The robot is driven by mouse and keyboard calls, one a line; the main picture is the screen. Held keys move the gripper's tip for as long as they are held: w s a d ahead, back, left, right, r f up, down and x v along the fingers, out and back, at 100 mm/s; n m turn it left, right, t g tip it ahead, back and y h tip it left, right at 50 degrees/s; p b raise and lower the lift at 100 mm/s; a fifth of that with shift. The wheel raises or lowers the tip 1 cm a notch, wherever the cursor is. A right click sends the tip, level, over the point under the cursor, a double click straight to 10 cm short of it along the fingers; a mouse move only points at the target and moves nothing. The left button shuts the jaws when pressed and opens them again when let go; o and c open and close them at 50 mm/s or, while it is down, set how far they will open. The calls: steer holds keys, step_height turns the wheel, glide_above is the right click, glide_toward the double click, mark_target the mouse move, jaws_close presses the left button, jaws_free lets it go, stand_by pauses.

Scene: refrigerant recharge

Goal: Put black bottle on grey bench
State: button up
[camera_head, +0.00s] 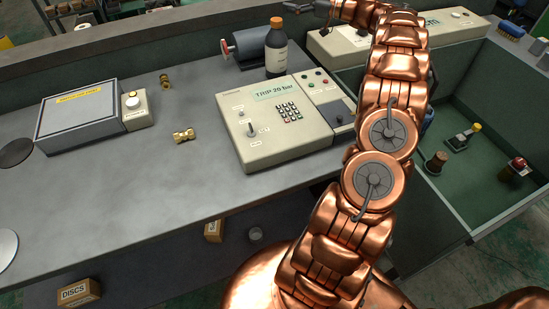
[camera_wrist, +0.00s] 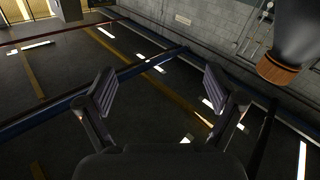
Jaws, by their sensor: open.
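A dark bottle (camera_head: 276,58) with a pale label and an orange-brown cap stands upright behind the beige console, beside a grey cylinder. It appears to rest on the rear part of the grey bench (camera_head: 190,200). In the wrist view, a dark shape with a brown cap (camera_wrist: 278,70), probably this bottle, shows inverted at the upper right, outside the jaws. My gripper (camera_wrist: 160,95) is open, with nothing between its fingers. In the head view, my gripper is only partly visible at the top edge, near and to the right of the bottle's cap.
The beige "TRIP 20 bar" console (camera_head: 280,120) stands in front of the bottle. The grey cylinder (camera_head: 250,47) is close on its left. A grey box (camera_head: 78,112) and brass fittings (camera_head: 184,135) lie left. A green-lined tray (camera_head: 455,195) is right.

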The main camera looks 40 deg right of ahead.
steer(key=w+a+r+m+t+h, duration=0.2)
steer(key=w+r+m+h, duration=0.6)
steer(key=r+h, duration=0.5)
steer(key=s+a+f+m+g, duration=0.1)
steer(key=s+a+f+g, duration=0.4)
steer(key=s+a, duration=0.5)
steer(key=s+a+f+g, duration=0.5)
steer(key=s+a+f, duration=0.5)
steer(key=s, duration=0.6)
steer(key=s+a+f+m+g+y, duration=0.1)
steer(key=s+a+f+g, duration=0.4)
steer(key=s+a, duration=0.7)
steer(key=shift+s+f+m+g, duration=0.2)
steer(key=shift+s+f, duration=0.25)
steer(key=shift+f, duration=0.2)
steer(key=shift+s+f+m+g, duration=0.1)
steer(key=shift+s+f+g, duration=0.1)
steer(key=shift+s+f, duration=0.35)
steer(key=s+a+f+n+g+y, duration=0.1)
steer(key=s+a, duration=0.3)
steer(key=s, duration=0.3)
steer(key=s+a+f+n+g+y, duration=0.1)
steer(key=s+a+f+g, duration=0.1)
steer(key=s+a, duration=0.2)
steer(key=s, duration=0.3)
steer(key=shift+g, duration=0.3)
steer(key=shift+w+d+r, duration=0.1)
